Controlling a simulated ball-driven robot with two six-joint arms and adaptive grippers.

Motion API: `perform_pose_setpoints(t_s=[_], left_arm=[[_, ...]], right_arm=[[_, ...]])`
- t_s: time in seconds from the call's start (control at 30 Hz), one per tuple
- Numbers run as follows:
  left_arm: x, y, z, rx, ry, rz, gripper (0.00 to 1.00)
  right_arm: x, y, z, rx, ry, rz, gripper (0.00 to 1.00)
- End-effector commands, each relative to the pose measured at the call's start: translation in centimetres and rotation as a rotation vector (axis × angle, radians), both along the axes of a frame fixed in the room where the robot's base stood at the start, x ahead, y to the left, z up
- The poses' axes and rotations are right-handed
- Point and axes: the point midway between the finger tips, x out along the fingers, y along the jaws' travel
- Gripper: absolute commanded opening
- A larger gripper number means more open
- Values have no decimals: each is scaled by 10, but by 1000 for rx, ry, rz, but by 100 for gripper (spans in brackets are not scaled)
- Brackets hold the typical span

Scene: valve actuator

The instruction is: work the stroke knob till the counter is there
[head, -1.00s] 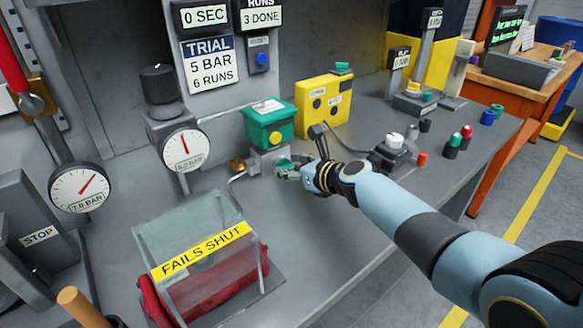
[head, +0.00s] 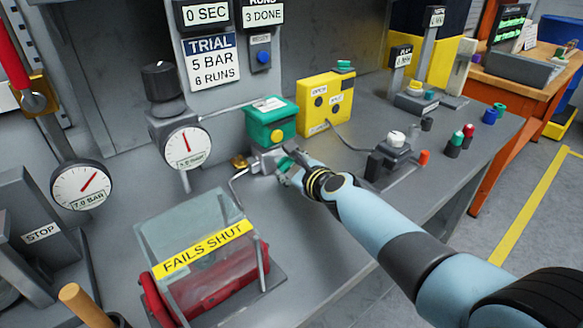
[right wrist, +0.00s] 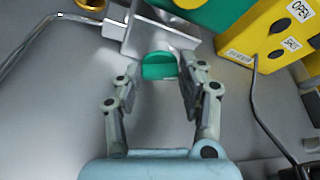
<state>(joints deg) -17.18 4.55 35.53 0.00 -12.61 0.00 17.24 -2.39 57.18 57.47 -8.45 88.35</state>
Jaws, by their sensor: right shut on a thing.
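The green knob (right wrist: 158,66) sits on the grey metal block (head: 268,163) under the green actuator box (head: 270,122). I take it to be the stroke knob. My right gripper (head: 284,168) is shut on it; the right wrist view shows the knob between the two fingertips (right wrist: 160,80). In the head view the fingers largely hide the knob. The runs display (head: 262,14) at the top reads 3 DONE. The trial sign (head: 210,62) beside it reads 5 BAR, 6 RUNS. My left gripper is not in view.
A yellow box (head: 325,102) marked open and shut stands right of the actuator, its cable running to a black block (head: 374,166). A clear cover (head: 190,232) labelled FAILS SHUT stands in front. Gauges (head: 186,146) are at left. A thin pipe (head: 238,188) bends beside the metal block.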

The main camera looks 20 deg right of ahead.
Motion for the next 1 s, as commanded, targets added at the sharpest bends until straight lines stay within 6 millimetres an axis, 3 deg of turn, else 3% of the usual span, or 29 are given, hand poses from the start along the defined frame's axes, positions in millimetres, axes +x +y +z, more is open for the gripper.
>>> perform_pose_setpoints(t_s=[0.33, 0.8, 0.83, 1.0], left_arm=[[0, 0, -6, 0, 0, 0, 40], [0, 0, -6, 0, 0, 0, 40], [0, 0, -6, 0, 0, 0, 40], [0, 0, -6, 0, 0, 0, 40]], right_arm=[[-1, 2, -2, -118, -41, 1, 8], [-1, 2, -2, -132, -46, 1, 8], [-1, 2, -2, -132, -46, 1, 43], [-1, 2, -2, -131, -47, 0, 63]])
